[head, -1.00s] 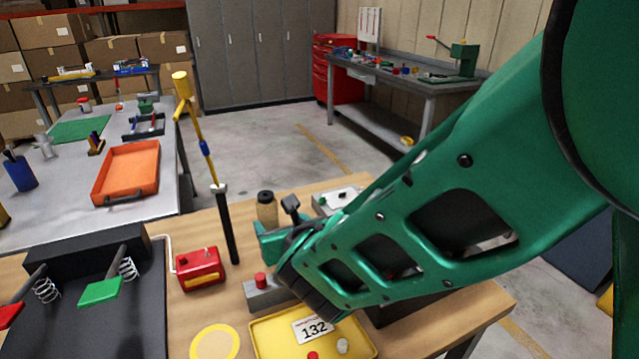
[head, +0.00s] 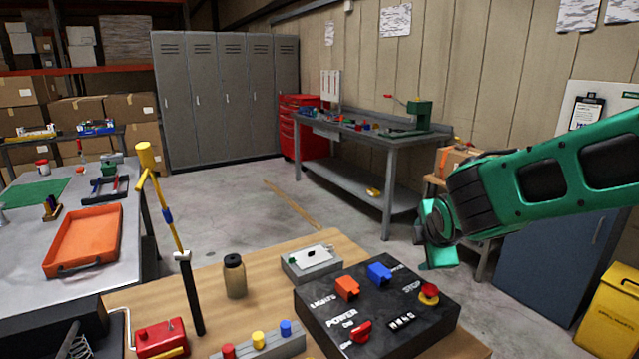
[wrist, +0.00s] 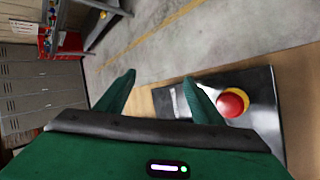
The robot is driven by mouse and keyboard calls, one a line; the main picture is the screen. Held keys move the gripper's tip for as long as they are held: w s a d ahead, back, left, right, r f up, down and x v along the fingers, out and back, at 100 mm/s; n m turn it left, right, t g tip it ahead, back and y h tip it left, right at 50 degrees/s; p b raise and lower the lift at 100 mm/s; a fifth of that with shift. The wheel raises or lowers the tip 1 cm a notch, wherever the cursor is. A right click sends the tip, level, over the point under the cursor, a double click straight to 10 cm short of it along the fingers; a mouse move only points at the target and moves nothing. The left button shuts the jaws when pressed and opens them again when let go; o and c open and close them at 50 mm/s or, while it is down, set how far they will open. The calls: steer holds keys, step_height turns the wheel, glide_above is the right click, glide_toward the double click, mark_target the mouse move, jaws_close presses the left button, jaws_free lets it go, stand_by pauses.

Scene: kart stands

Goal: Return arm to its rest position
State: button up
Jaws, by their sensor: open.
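My green arm reaches in from the right in the head view. My gripper (head: 437,250) hangs in the air to the right of and above the black control panel (head: 318,318), clear of the wooden table. In the wrist view my gripper (wrist: 158,95) shows two green fingers spread apart with nothing between them. The panel's red stop button (wrist: 232,102) shows just right of the right finger, and it also shows in the head view (head: 429,294).
The wooden table (head: 200,290) carries a brown jar (head: 234,276), a grey switch box (head: 311,263), a red box (head: 160,339) and a tall yellow-topped lever (head: 167,215). A workbench (head: 388,150) stands behind, with a yellow bin (head: 610,315) at right. Open floor lies between.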

steer(key=s+d+f+m+g+h, duration=0.1)
steer(key=s+d+f+m+g, duration=0.1)
steer(key=s+d+m, duration=0.45)
steer(key=s+d+f+m+g, duration=0.1)
steer(key=s+d+m+g, duration=0.2)
steer(key=s+d+m, duration=0.35)
steer(key=s+d+m+g+y, duration=0.1)
steer(key=s+d+m+g, duration=0.1)
steer(key=s+m, duration=0.4)
steer(key=s+d+m+g+y, duration=0.1)
steer(key=s+m, duration=0.4)
steer(key=s, duration=1)
steer(key=shift+s+d+f+m+g, duration=0.4)
steer(key=shift+d+g, duration=0.1)
steer(key=shift+d, duration=0.4)
